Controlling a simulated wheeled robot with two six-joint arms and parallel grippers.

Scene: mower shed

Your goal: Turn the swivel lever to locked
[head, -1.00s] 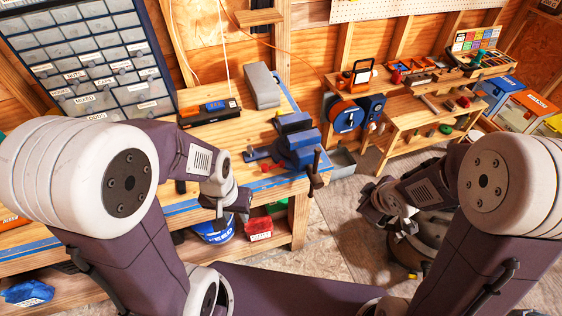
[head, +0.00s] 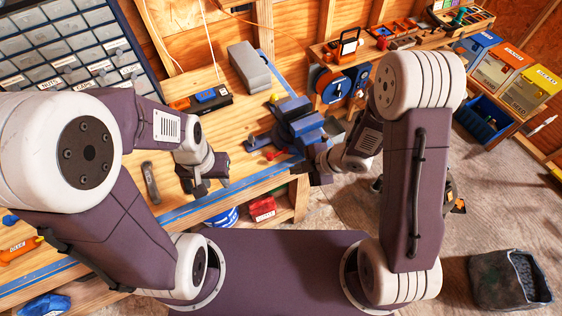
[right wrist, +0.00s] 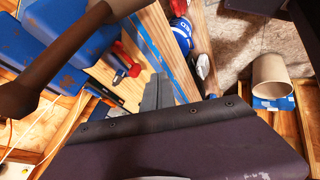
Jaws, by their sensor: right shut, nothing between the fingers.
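The blue bench vise (head: 297,122) stands at the bench's right end. A small red-handled lever (head: 276,155) shows low at its base. I take this as the swivel lever; its lock marking is too small to read. In the right wrist view the lever (right wrist: 127,60) lies beside the vise's blue body (right wrist: 65,45), past my fingers. My right gripper (head: 298,168) is shut and empty, just right of the lever and apart from it. Its fingers (right wrist: 158,92) show in the wrist view. My left gripper (head: 194,188) hangs over the bench front, left of the vise; its jaw opening is unclear.
The vise's dark handle bar (right wrist: 55,60) crosses close in the right wrist view. A black-and-blue tool case (head: 207,97) and a grey block (head: 248,66) stand behind on the bench. A dark-handled tool (head: 150,182) lies at the left. A black bin (head: 508,280) stands on the floor.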

